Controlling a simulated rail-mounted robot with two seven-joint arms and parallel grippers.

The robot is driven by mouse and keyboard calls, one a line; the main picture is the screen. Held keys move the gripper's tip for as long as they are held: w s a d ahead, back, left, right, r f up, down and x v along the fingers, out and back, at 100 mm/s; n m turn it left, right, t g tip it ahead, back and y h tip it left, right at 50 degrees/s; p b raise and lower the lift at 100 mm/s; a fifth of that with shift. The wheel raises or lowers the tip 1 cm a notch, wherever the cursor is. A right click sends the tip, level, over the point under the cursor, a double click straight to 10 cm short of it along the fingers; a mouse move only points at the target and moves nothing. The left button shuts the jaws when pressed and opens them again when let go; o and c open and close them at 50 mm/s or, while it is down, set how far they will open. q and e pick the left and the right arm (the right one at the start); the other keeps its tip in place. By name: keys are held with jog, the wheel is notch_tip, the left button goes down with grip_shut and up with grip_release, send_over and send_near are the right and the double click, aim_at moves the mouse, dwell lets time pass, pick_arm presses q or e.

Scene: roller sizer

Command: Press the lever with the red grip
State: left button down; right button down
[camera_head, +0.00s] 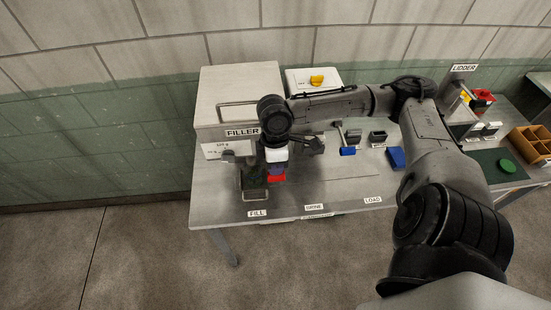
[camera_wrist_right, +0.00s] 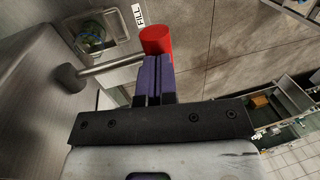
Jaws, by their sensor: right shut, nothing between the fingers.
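The lever's red grip (camera_head: 277,179) shows just below my right gripper (camera_head: 277,169) in the head view, at the front of the filler (camera_head: 239,90). In the right wrist view the red grip (camera_wrist_right: 156,40) is a cylinder at the end of a metal rod (camera_wrist_right: 112,66), which runs left to a dark round pivot (camera_wrist_right: 68,78). My right gripper's purple fingers (camera_wrist_right: 158,75) are shut and empty, and their tips overlap the near edge of the red grip in the picture. I cannot tell whether they touch it. My left gripper is not in view.
A greenish glass jar (camera_wrist_right: 90,38) stands in a metal holder beside the lever. The filler's grey body rises behind my right gripper. A blue block (camera_head: 396,157) and a white box with a yellow knob (camera_head: 317,79) are to the right. The table's front middle is clear.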

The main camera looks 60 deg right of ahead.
aim_at(276, 179)
jog(key=shift+f, duration=0.1)
dwell(0.4)
jog(key=shift+s+a+f+t+h+p, duration=0.2)
jog(key=shift+f+t+h+p, duration=0.2)
jog(key=shift+f+h+p, duration=0.25)
jog(key=shift+s+a+f+t+h+p, duration=0.1)
jog(key=shift+a+f+t+h+p, duration=0.1)
jog(key=shift+f+t+h+p, duration=0.3)
notch_tip(276, 179, down, 3)
jog(key=p, duration=0.3)
jog(key=shift+w+d, duration=0.1)
jog(key=shift+d+f+p, duration=0.1)
jog(key=shift+f+p, duration=0.4)
jog(key=shift+f, duration=0.25)
